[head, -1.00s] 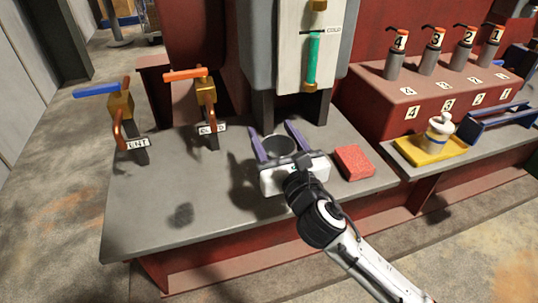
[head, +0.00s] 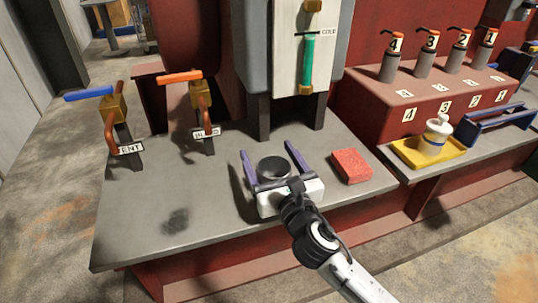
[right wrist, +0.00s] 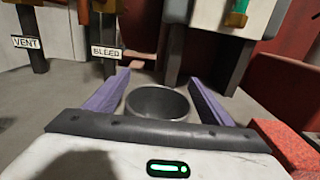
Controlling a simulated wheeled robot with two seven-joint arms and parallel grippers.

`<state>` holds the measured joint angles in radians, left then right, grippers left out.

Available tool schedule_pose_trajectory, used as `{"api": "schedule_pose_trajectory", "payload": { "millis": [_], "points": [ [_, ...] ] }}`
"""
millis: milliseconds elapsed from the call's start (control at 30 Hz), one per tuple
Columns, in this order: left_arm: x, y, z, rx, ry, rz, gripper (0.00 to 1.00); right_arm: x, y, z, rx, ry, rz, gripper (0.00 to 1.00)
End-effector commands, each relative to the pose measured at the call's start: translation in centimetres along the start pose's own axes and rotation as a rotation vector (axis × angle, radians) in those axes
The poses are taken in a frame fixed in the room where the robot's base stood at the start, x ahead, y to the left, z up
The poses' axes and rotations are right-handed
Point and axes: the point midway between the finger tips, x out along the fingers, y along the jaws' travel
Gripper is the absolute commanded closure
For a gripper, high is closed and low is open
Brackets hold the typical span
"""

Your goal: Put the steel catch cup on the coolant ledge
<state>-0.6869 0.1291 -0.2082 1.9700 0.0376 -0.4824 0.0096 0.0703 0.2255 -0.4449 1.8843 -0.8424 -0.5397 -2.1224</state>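The steel catch cup (head: 273,172) is a round, open-topped grey cup. It appears to stand upright on the grey coolant ledge (head: 150,225), below the tank with the green gauge. My right gripper (head: 268,150) is low over the ledge, with one purple finger on each side of the cup. In the right wrist view the cup (right wrist: 157,106) sits between the spread fingers, with narrow gaps showing on both sides. The cup's base is partly hidden by the gripper. My left gripper is not in view.
A red sponge-like block (head: 351,166) lies just right of the gripper. The vent valve (head: 115,110) and bleed valve (head: 198,95) stand at the ledge's left back. The front left of the ledge is clear.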

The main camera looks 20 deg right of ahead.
Motion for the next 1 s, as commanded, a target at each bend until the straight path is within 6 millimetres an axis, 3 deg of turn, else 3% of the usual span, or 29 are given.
{"api": "schedule_pose_trajectory", "payload": {
  "millis": [267,700,1000],
  "points": [
    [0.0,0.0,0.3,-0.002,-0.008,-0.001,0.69,-0.5,0.0,0.2,0.001,0.001,0.001,0.25],
    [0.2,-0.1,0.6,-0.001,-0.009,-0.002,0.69,-9.3,0.0,0.1,0.001,0.002,0.000,0.25],
    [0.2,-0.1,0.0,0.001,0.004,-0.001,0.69,-12.0,0.0,0.3,0.000,0.000,-0.001,0.25]
  ]
}}
